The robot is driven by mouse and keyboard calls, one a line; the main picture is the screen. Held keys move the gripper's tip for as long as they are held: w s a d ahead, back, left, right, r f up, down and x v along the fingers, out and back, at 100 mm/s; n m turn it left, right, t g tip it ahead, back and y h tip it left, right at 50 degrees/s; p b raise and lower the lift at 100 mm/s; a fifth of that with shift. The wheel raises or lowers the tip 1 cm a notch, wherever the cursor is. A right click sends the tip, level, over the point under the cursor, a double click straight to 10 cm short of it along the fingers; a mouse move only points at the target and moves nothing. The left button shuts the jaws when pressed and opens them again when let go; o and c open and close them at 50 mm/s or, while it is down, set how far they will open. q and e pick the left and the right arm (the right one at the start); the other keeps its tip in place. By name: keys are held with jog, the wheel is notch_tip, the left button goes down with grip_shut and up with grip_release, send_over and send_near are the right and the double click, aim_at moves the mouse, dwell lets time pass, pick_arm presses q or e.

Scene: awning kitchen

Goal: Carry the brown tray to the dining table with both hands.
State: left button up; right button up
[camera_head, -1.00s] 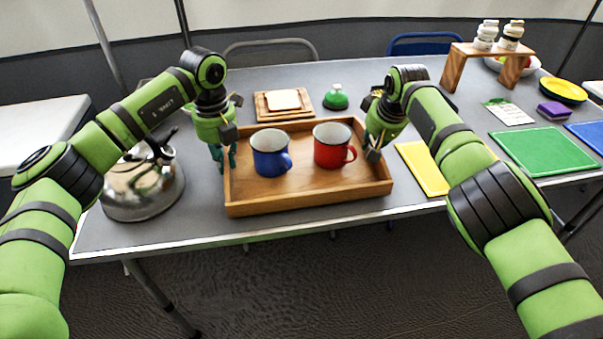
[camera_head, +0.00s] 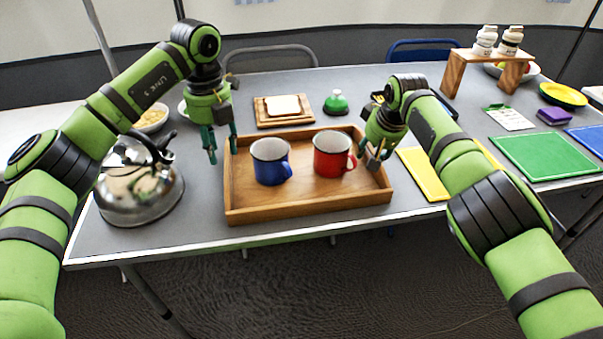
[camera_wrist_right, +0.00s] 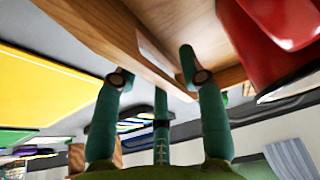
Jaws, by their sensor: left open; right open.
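The brown tray (camera_head: 300,208) lies flat on the grey table, with a blue mug (camera_head: 270,162) and a red mug (camera_head: 333,154) upright in it. My left gripper (camera_head: 222,156) is open and empty, fingers pointing down, beside and a little above the tray's left wall. My right gripper (camera_head: 374,161) is open at the tray's right wall. In the right wrist view, the right fingers (camera_wrist_right: 156,68) stand on either side of the tray wall (camera_wrist_right: 95,28) by its handle slot, not closed on it. The red mug (camera_wrist_right: 268,45) shows close to the inner finger.
A kettle (camera_head: 138,190) stands left of the tray. A bread board (camera_head: 284,117) and green bell (camera_head: 336,103) are behind it. A yellow mat (camera_head: 423,172) lies close on the right, then a green mat (camera_head: 543,153). A wooden stand (camera_head: 487,60) is at back right.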

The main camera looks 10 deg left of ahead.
pick_arm(q)
notch_tip(320, 180, up, 6)
jog(key=shift+f, duration=0.2)
pick_arm(e)
jog(key=v, duration=1.2)
jog(key=shift+s, duration=0.1)
